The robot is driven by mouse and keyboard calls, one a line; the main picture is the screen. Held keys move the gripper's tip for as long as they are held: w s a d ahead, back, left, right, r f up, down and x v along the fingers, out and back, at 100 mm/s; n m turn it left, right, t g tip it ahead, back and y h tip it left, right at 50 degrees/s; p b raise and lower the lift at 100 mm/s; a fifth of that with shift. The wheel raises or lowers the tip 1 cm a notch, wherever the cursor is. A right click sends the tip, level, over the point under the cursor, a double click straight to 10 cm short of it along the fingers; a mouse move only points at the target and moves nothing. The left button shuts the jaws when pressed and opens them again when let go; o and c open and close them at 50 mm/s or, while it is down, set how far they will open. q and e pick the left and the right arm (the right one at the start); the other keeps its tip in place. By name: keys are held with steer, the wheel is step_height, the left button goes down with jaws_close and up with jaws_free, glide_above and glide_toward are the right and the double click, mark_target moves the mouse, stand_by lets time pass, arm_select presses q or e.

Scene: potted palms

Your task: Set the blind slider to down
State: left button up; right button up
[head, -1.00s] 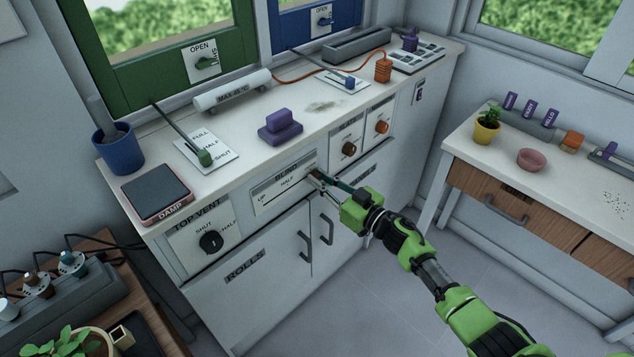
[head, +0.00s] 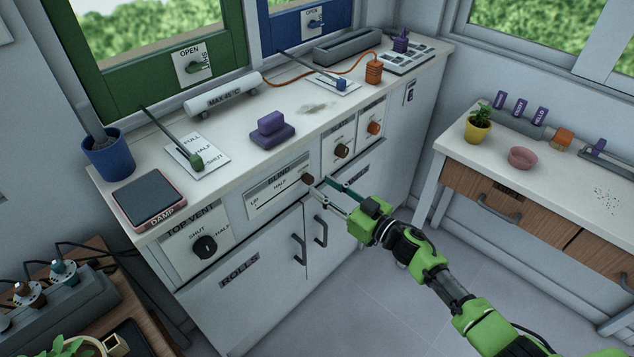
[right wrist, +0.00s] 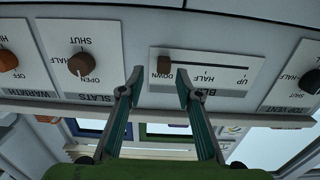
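The blind slider is a small brown knob (head: 307,179) on the white BLIND panel (head: 262,205) at the cabinet front. In the right wrist view, which is upside down, the knob (right wrist: 165,62) sits at the DOWN end of its dark track. The HALF and UP marks lie along the rest of the track. My right gripper (head: 322,187) is open and empty, a little in front of the knob and apart from it. In the right wrist view its two fingers (right wrist: 159,82) are spread, with the knob showing beyond the gap. My left gripper is not in view.
Cabinet door handles (head: 320,229) stick out below. A purple block (head: 271,130) sits on the counter above. The floor in front is clear.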

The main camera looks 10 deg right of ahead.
steer(key=v, duration=0.8)
steer(key=s+d+f+m+g+h, duration=0.1)
steer(key=s+d+f+m+h, duration=0.15)
steer(key=f, duration=0.65)
steer(key=s+d+f+m+h, duration=0.1)
steer(key=d+f+h, duration=0.3)
steer(key=f, duration=0.5)
steer(key=s+d+f+m+g+h, duration=0.2)
steer(key=s+d+f+g+h, duration=0.1)
steer(key=s+f, duration=1.05)
steer(key=s+a+f+g, duration=0.1)
steer(key=s+f+g, duration=0.2)
steer(key=s+f, duration=0.3)
steer(key=s+a+f+g, duration=0.1)
steer(key=s+f+g, duration=0.2)
steer(key=s, duration=1.4)
steer(key=s+a+f+g+h, duration=0.1)
steer(key=s+a+f+g, duration=0.1)
steer(key=s+f, duration=0.7)
steer(key=s+g, duration=0.1)
steer(key=s, duration=0.1)
steer(key=shift+s+n+g+p, duration=0.25)
steer(key=shift+n+g+p, duration=0.05)
steer(key=shift+n+p, duration=0.1)
